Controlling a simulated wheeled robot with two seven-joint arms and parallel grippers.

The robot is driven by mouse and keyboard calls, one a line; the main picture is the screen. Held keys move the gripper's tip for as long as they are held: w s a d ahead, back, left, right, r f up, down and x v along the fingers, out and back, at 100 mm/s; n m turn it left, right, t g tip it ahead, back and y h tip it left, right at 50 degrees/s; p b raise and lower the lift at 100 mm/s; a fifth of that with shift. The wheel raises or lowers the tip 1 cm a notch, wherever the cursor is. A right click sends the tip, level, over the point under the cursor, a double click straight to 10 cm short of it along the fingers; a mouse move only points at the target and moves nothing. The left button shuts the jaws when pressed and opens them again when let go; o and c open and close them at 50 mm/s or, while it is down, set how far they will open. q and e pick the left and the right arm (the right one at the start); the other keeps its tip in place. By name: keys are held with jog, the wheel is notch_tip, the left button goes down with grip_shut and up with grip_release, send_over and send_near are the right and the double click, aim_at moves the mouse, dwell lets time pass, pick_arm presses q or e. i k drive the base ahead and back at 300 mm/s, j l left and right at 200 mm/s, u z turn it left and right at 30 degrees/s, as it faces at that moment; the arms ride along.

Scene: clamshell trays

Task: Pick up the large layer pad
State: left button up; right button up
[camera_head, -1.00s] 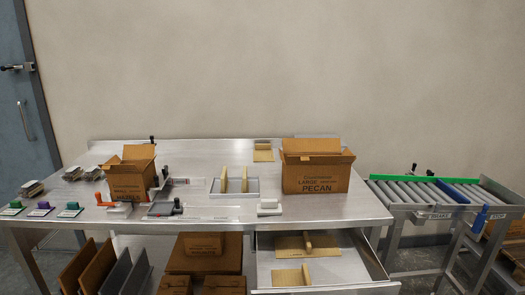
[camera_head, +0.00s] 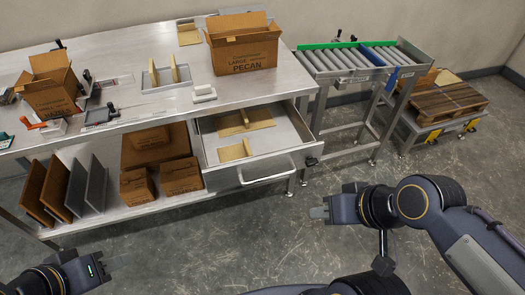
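The open drawer (camera_head: 256,162) under the table holds two flat tan pads, each with an upright grip piece. The larger pad (camera_head: 260,115) lies toward the back of the drawer; it looks like the large layer pad. The smaller pad (camera_head: 230,154) lies in front of it, at the left. My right gripper (camera_head: 319,213) is over the floor, right of and nearer than the drawer, apart from both pads. My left gripper (camera_head: 104,268) is low at the left, in front of the lower shelf. Both look empty; their finger gaps are not clear.
The drawer handle (camera_head: 267,172) juts toward me. On the table (camera_head: 150,110) stand a large PECAN carton (camera_head: 244,54), a smaller open carton (camera_head: 51,97) and a grey tray with dividers (camera_head: 158,88). A roller conveyor (camera_head: 350,58) stands at the right. Open floor lies in front.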

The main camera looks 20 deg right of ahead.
aim_at(244, 122)
jog(key=i+l, duration=0.3)
jog(key=i, duration=0.2)
jog(key=i+l, duration=0.3)
jog(key=i, duration=0.2)
jog(key=j+u, duration=0.05)
